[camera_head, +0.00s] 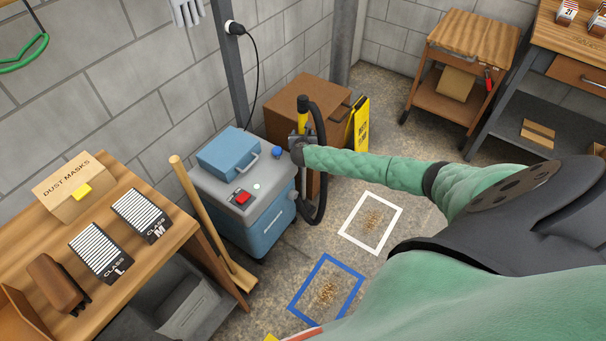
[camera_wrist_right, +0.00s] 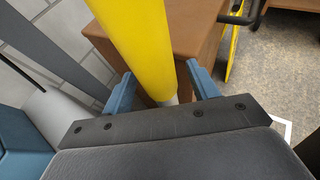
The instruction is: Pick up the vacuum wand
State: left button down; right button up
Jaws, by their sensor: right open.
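The vacuum wand (camera_head: 303,122) stands upright at the right side of the blue-grey vacuum (camera_head: 264,223), with a yellow grip and a black hose looping down beside it. In the right wrist view the yellow grip of the wand (camera_wrist_right: 134,40) runs between the two blue fingers. My right gripper (camera_head: 299,142) is at the wand, just below the yellow part, and it also shows in the right wrist view (camera_wrist_right: 161,88). Its fingers are open on either side of the wand, with gaps visible. My left gripper is not in view.
A brown cabinet (camera_head: 291,101) and a yellow sign (camera_head: 359,124) stand behind the wand. A broom (camera_head: 199,214) leans left of the vacuum. A workbench (camera_head: 135,243) is at the left. White and blue floor frames hold debris.

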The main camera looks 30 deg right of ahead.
jog(key=shift+x, duration=1.15)
jog(key=c, duration=1)
jog(key=shift+r, duration=0.1)
jog(key=shift+c, duration=0.2)
jog(key=shift+r, duration=0.15)
